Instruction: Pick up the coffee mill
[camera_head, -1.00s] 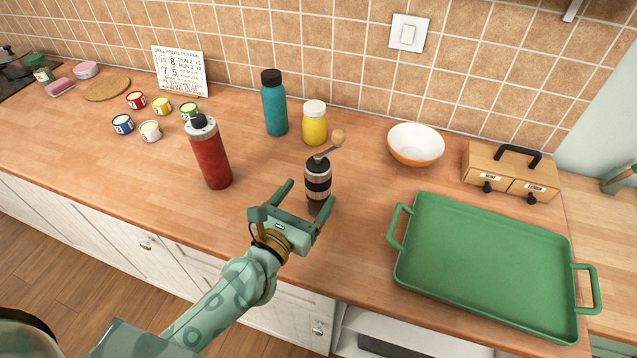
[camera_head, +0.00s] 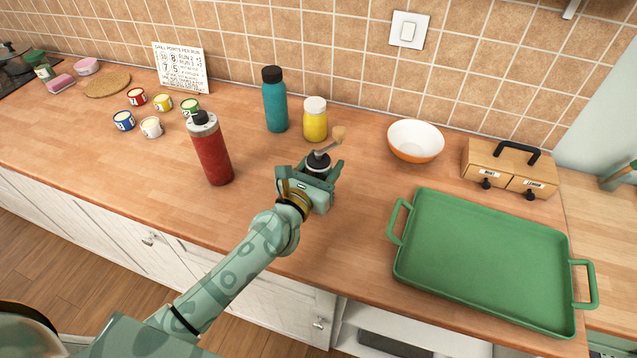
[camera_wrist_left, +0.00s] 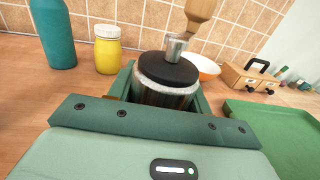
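The coffee mill (camera_head: 319,160) is a dark cylinder with a silver band, a black lid and a crank with a wooden knob. It stands upright on the wooden counter. My left gripper (camera_head: 323,166) is at the mill, with one finger on each side of it. The palm hides most of its body in the head view. In the left wrist view the mill (camera_wrist_left: 166,82) sits between the fingers of the left gripper (camera_wrist_left: 165,95), very close to both; whether they press on it is unclear. My right gripper is not in view.
A red bottle (camera_head: 212,152) stands left of my left gripper. A teal bottle (camera_head: 275,103) and a yellow jar (camera_head: 315,122) stand behind the mill. A white-and-orange bowl (camera_head: 415,142) and a green tray (camera_head: 485,260) are to the right. Several small cans stand farther left.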

